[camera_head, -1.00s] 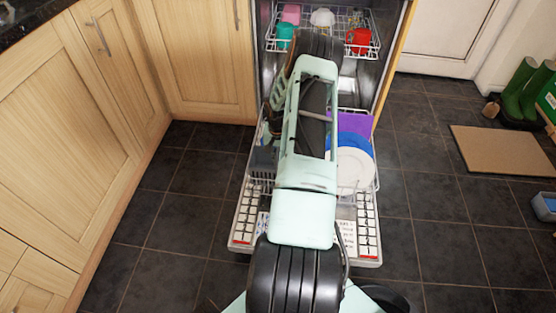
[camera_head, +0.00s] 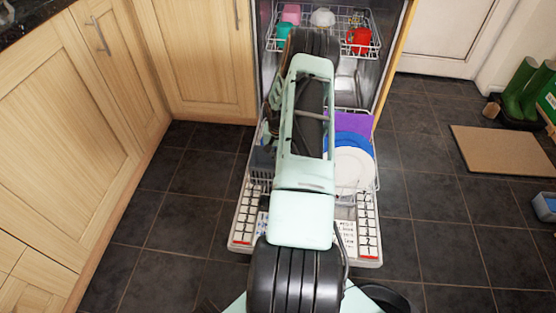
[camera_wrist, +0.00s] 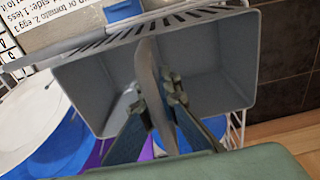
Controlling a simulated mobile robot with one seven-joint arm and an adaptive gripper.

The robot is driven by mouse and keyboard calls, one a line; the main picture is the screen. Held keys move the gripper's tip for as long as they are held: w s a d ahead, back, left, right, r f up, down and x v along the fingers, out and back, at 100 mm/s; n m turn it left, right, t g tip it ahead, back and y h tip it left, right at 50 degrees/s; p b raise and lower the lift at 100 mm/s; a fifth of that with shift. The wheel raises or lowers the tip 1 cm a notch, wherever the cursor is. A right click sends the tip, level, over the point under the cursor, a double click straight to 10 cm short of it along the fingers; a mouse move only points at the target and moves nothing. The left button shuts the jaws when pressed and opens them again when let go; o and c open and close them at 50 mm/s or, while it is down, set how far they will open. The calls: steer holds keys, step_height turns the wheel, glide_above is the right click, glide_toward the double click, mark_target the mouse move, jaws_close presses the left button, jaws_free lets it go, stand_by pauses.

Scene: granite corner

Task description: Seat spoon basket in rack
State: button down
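The spoon basket (camera_wrist: 88,82) is a grey, open-topped box with a slotted edge and a middle divider (camera_wrist: 150,75). In the wrist view it is close below my gripper. My gripper (camera_wrist: 155,92) has one finger on each side of the divider and appears closed on it. In the head view the basket (camera_head: 262,158) shows partly, at the left of the pulled-out lower rack (camera_head: 377,180); my arm covers much of that side and hides my gripper. I cannot tell whether the basket's bottom rests on the rack.
White plates (camera_head: 352,168), a blue plate (camera_head: 350,142) and a purple board (camera_head: 350,123) stand in the rack's right side. The upper rack (camera_head: 365,18) holds cups, including a red one (camera_head: 358,40). Wooden cupboards (camera_head: 75,110) stand at the left. The dishwasher door (camera_head: 368,240) lies open.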

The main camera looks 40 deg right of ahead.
steer(key=shift+f+b, duration=0.85)
steer(key=shift+f, duration=0.25)
steer(key=shift+f, duration=1)
steer(key=c, duration=2.1)
jaws_free()
steer(key=r, duration=1.2)
steer(key=shift+s+a, duration=0.25)
steer(key=shift+a, duration=0.05)
